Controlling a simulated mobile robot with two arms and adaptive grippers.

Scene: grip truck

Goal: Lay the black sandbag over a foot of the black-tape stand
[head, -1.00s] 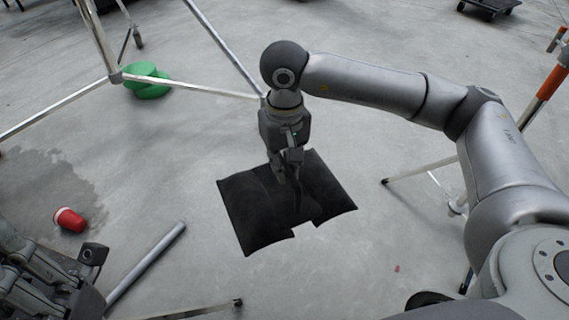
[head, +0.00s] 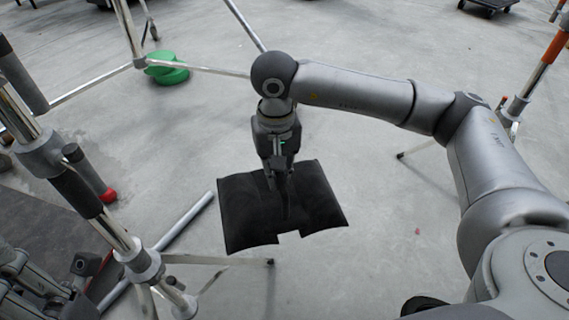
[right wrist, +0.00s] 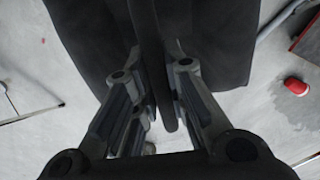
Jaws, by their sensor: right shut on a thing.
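My right gripper (head: 280,180) is shut on the middle strap of the black sandbag (head: 240,212). The bag's two halves hang to either side, above the floor. The right wrist view shows the sandbag (right wrist: 225,40) between and beyond the fingers. A silver stand with black bands (head: 75,190) rises close at the left. One of its feet (head: 225,261) reaches right along the floor to a dark tip, just below the bag in the picture. The bag appears apart from it. My left gripper (head: 85,268) is partly in view at the lower left; its jaws are unclear.
A stand with an orange band (head: 553,47) is at the right. Another silver stand (head: 135,35) is behind, beside a green object (head: 167,70). A loose grey pipe (head: 185,222) and a red object (head: 108,195) lie at left.

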